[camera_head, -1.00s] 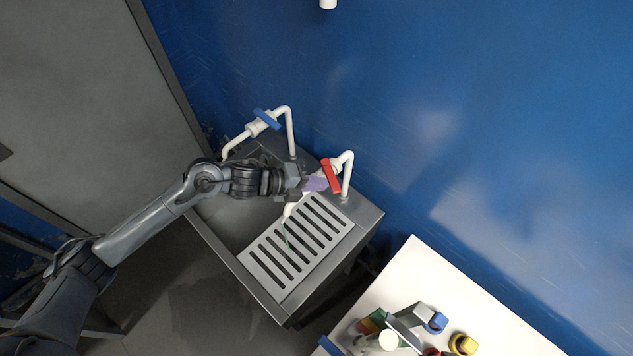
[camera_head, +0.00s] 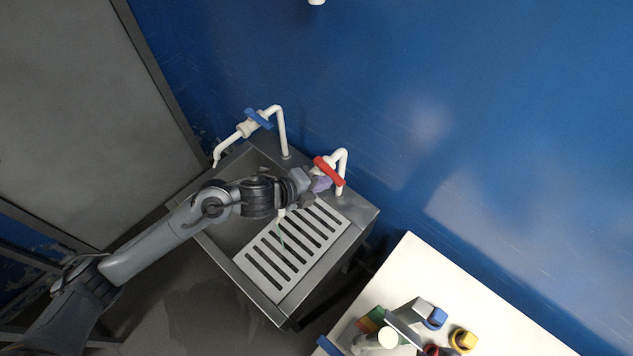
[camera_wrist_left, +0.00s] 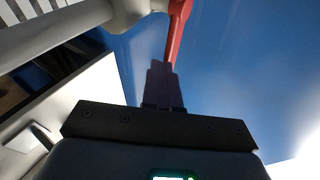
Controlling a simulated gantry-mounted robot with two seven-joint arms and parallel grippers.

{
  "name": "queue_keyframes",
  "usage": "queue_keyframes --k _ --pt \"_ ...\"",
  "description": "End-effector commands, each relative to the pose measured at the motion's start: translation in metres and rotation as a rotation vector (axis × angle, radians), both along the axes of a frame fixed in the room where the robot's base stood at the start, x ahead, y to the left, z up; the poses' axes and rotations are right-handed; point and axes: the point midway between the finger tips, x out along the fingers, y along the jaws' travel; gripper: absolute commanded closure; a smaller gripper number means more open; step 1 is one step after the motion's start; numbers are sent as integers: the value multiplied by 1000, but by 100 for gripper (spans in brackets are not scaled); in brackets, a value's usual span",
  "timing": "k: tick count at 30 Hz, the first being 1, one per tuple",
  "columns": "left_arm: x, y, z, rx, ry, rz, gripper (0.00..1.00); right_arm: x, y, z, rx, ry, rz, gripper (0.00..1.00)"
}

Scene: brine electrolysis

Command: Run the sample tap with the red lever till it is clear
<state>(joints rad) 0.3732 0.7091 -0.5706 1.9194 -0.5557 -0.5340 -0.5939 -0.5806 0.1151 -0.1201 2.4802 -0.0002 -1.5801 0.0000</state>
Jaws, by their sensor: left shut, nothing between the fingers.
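The sample tap (camera_head: 342,160) is a white bent pipe with a red lever (camera_head: 328,171), standing at the back right of the steel sink. The lever lies diagonally. My left gripper (camera_head: 322,184) is shut and empty, with its purple-grey fingers close beside the lever's lower part. In the left wrist view the shut fingers (camera_wrist_left: 163,84) reach up to the red lever's end (camera_wrist_left: 176,30); I cannot tell whether they touch. The tap's spout is partly hidden behind my gripper. My right gripper is out of view.
A second white tap with a blue lever (camera_head: 258,118) stands at the sink's (camera_head: 366,213) back left. A white table (camera_head: 409,262) at lower right carries coloured items, including a yellow-topped one (camera_head: 463,341). A blue wall stands close behind the taps.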

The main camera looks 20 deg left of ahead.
Motion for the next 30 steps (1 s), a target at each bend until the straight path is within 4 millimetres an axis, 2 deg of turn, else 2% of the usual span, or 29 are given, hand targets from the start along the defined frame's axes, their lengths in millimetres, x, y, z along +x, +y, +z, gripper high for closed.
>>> queue_keyframes --k 12,30 --pt "4 -11 -1 -2 0 -5 100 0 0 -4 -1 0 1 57" --pt "4 -11 -1 -2 2 -7 100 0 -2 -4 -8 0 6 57"
